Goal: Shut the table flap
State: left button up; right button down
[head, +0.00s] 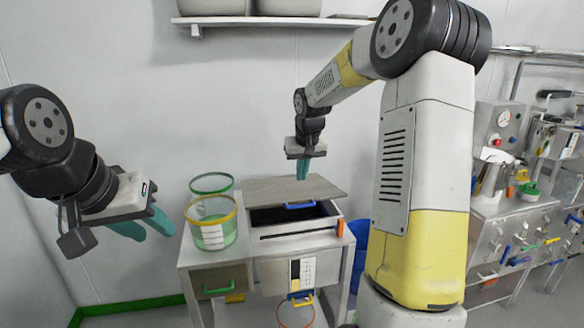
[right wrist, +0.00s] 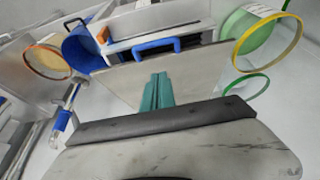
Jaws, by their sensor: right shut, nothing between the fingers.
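The table flap (head: 285,189) is a flat grey panel with a blue handle (head: 300,205) on its front edge. It stands partly open, tilted over a dark opening (head: 280,217) in the steel table (head: 210,257). In the right wrist view the flap (right wrist: 205,72) and its blue handle (right wrist: 157,46) lie beyond the fingertips. My right gripper (head: 302,177) is shut and empty, its teal fingers pointing down over the back part of the flap; I cannot tell whether they touch it. My left gripper (head: 147,228) is open and empty, left of the table.
A yellow-rimmed tub (head: 210,232) and a green-rimmed tub (head: 211,184) stand left of the flap. A drawer with a green handle (head: 218,289) is below. A blue bin (head: 359,238) is right of the table, and a shelf (head: 270,21) hangs above. Benches with equipment (head: 500,205) stand at the right.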

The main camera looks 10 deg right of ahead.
jog(key=f, duration=0.7)
jog(key=shift+w, duration=0.2)
jog(key=shift+s+f, duration=0.2)
jog(key=shift+f, duration=0.25)
